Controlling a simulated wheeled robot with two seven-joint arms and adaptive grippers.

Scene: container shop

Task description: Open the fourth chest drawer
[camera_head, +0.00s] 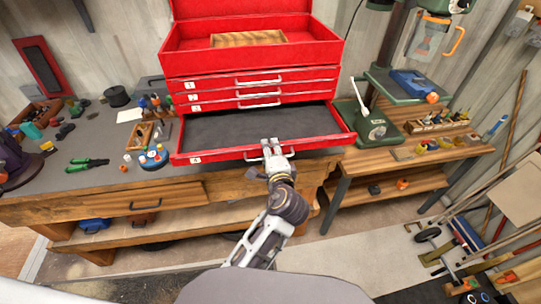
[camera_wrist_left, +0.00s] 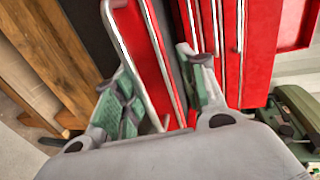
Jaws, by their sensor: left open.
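The red tool chest (camera_head: 255,57) stands on the workbench. Its fourth drawer (camera_head: 245,125), the lowest, is pulled out and its dark bottom shows empty. My left gripper (camera_head: 271,147) is open at the front of this drawer, by its handle (camera_head: 255,156). In the left wrist view, the silver handle (camera_wrist_left: 146,62) runs between the spread fingers of my left gripper (camera_wrist_left: 158,82). Whether a finger touches it, I cannot tell. The three drawers above (camera_head: 215,92) are shut. My right gripper is not in view.
A green drill press (camera_head: 372,125) stands close on the right. Floor in front is partly clear.

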